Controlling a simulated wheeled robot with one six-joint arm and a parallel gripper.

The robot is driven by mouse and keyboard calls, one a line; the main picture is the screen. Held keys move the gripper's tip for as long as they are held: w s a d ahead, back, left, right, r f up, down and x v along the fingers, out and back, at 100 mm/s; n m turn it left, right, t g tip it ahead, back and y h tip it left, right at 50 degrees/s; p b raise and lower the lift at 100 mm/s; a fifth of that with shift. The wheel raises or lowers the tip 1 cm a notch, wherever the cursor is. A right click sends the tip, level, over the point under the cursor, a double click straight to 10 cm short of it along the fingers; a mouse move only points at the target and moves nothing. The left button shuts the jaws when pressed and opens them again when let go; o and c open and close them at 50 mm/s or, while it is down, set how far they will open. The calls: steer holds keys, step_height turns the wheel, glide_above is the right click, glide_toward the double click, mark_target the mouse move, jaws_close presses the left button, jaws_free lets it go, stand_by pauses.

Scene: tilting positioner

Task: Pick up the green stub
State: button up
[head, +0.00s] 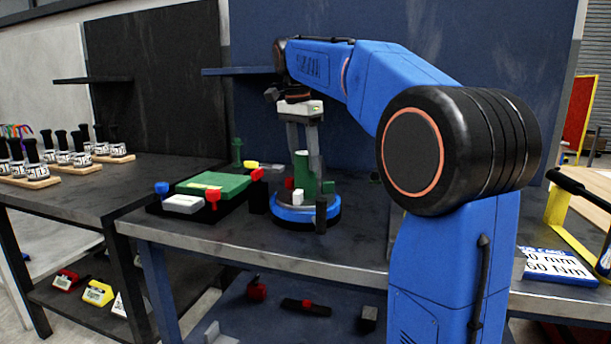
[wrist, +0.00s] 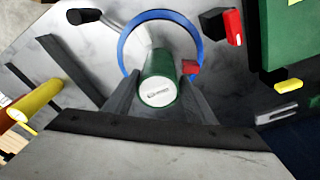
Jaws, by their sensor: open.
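The green stub (head: 302,172) stands in the tilting positioner, whose blue ring (head: 290,216) surrounds its lower part. In the wrist view the stub (wrist: 158,68) shows as a green cylinder with a pale, marked end face towards the camera. My gripper (head: 304,158) points down over the positioner, with its fingers apart. In the wrist view the fingers of my gripper (wrist: 161,80) lie on either side of the stub. I cannot tell whether they touch it. A small red part (wrist: 190,67) sits beside the stub.
A green case (head: 213,184) on a dark tray, with red and blue knobs, lies left of the positioner. A yellow cylinder (wrist: 36,100) and dark bars lie on the other side in the wrist view. A wall shelf (head: 238,71) is behind my arm.

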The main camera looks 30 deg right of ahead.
mark_target(307, 176)
steer(key=shift+d+f, duration=0.15)
steer(key=shift+f, duration=0.85)
steer(key=shift+d+f, duration=0.2)
steer(key=shift+f, duration=0.75)
steer(key=shift+d+f, duration=0.15)
steer(key=shift+f, duration=0.85)
jaws_close()
steer(key=shift+r, duration=0.1)
